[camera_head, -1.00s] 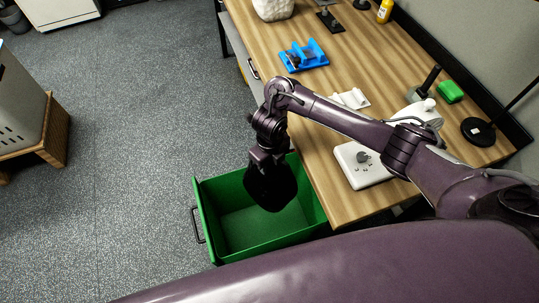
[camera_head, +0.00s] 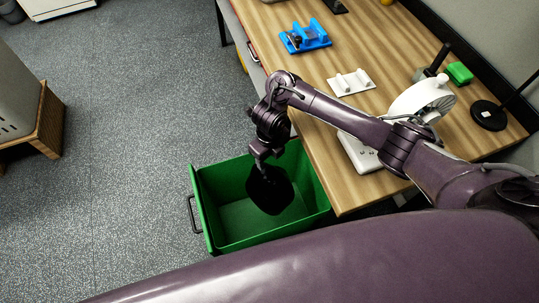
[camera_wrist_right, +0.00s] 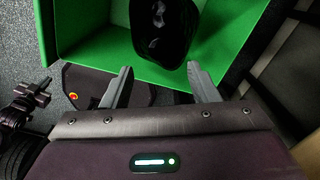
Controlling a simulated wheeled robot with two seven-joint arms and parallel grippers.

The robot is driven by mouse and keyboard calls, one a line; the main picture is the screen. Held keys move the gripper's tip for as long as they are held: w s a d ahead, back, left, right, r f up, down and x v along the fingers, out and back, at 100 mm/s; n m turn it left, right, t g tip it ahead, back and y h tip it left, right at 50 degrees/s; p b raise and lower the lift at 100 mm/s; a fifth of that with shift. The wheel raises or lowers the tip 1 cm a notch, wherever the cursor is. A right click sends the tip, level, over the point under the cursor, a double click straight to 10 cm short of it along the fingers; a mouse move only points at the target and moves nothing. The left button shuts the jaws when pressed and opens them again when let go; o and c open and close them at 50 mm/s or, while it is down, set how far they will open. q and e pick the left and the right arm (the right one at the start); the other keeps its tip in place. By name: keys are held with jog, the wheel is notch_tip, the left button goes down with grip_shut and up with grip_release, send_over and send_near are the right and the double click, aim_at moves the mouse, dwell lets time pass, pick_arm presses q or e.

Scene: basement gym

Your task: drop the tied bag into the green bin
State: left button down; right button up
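The tied bag (camera_head: 271,193) is black and shows over the inside of the green bin (camera_head: 240,229). I cannot tell if it rests on the bin floor or is in the air. My right gripper (camera_head: 264,158) is above the bin, just over the bag's tied top. In the right wrist view, the right gripper's two fingers (camera_wrist_right: 160,86) are spread wide with nothing between them. There the bag (camera_wrist_right: 165,32) is beyond the fingertips, against the green bin wall (camera_wrist_right: 92,38). My left gripper is not in view.
A wooden table (camera_head: 345,196) stands right of the bin. It holds a blue holder (camera_head: 305,38), a white holder (camera_head: 351,82), a green block (camera_head: 459,73) and a white rounded device (camera_head: 424,98). A wicker-based crate (camera_head: 47,130) stands at left. The floor between is clear.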

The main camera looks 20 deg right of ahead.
jog(key=shift+o, duration=0.4)
jog(key=shift+f, duration=0.1)
notch_tip(320, 180, up, 8)
jog(key=p, duration=0.5)
jog(key=shift+f, duration=0.1)
